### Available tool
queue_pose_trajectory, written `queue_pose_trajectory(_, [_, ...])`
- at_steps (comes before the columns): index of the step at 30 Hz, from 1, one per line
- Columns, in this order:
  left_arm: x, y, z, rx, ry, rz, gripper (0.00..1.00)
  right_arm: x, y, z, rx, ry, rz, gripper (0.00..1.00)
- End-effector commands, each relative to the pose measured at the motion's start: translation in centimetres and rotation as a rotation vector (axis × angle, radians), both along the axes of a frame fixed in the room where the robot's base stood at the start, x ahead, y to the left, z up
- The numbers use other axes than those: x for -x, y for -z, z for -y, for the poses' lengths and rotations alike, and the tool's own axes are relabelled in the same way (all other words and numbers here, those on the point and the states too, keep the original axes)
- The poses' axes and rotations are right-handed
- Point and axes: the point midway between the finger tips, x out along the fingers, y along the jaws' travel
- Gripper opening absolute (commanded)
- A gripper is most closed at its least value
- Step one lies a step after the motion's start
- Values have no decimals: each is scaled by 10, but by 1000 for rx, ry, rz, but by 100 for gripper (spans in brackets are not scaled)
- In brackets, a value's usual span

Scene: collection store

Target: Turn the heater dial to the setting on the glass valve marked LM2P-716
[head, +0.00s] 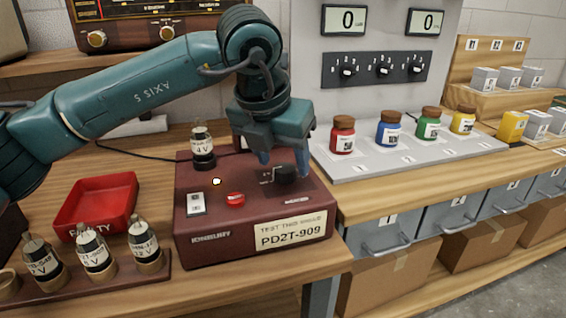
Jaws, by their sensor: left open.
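The dark red tester box (215,238) stands on the wooden bench with a label reading "TEST THIS VALVE PD2T-909". Its black dial (285,174) is on the top panel; the dial's setting is too small to read. My left gripper (283,161) is open, pointing down at the dial, with its fingertips close around or just above it; I cannot tell whether they touch. A glass valve (202,145) marked 4 V stands upright at the box's back left. Several more valves (95,252) stand in a wooden rack at the front left; their codes are not clearly legible. My right gripper is not in view.
A red tray (92,204) lies on the bench left of the box. The box top also has a red button (235,199), a white switch (196,203) and a lit lamp (216,181). Several coloured jars (389,131) stand on a grey panel to the right.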

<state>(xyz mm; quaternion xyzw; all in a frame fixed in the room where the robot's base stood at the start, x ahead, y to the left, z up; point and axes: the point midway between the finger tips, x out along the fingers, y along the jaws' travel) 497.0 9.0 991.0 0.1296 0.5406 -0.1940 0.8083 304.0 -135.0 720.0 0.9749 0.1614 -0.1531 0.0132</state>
Motion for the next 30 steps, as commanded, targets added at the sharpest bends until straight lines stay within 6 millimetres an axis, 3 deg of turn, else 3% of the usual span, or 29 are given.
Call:
queue_pose_trajectory(5, [-5, 12, 2, 0, 0, 0, 55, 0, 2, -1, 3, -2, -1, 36])
queue_pose_trajectory(14, [-5, 14, 3, 0, 0, 1, 55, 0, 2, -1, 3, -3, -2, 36])
queue_pose_trajectory(30, [-5, 13, 2, 0, 0, 1, 11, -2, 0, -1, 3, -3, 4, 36])
